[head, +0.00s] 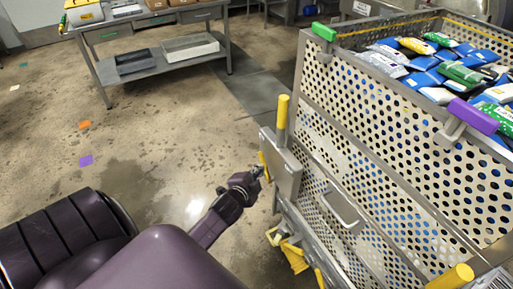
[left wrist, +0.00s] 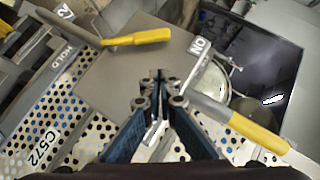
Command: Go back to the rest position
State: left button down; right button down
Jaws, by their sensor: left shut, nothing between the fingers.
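My left gripper (head: 255,174) is shut and empty in the head view. It is at the end of my dark arm, close to the grey plate (head: 283,168) on the left side of the perforated metal cart. In the left wrist view, my gripper (left wrist: 158,78) points at the grey plate (left wrist: 140,65), its fingers together with nothing between them. A yellow-handled lever (left wrist: 140,38) lies on one side of it and another yellow handle (left wrist: 240,122) on the other. Whether the fingertips touch the plate I cannot tell. My right gripper is not in view.
The perforated cart (head: 345,95) holds many pouches and fills the right side. A green clip (head: 324,31) and a purple clip (head: 473,116) sit on its rim. A metal table (head: 150,60) stands at the back left. The floor (head: 150,130) between is open, with coloured markers.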

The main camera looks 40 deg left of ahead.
pick_arm(q)
jog(key=shift+v, duration=1.2)
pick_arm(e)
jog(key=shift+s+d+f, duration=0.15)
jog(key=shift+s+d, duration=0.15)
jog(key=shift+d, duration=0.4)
pick_arm(q)
jog(key=shift+a+r, duration=0.1)
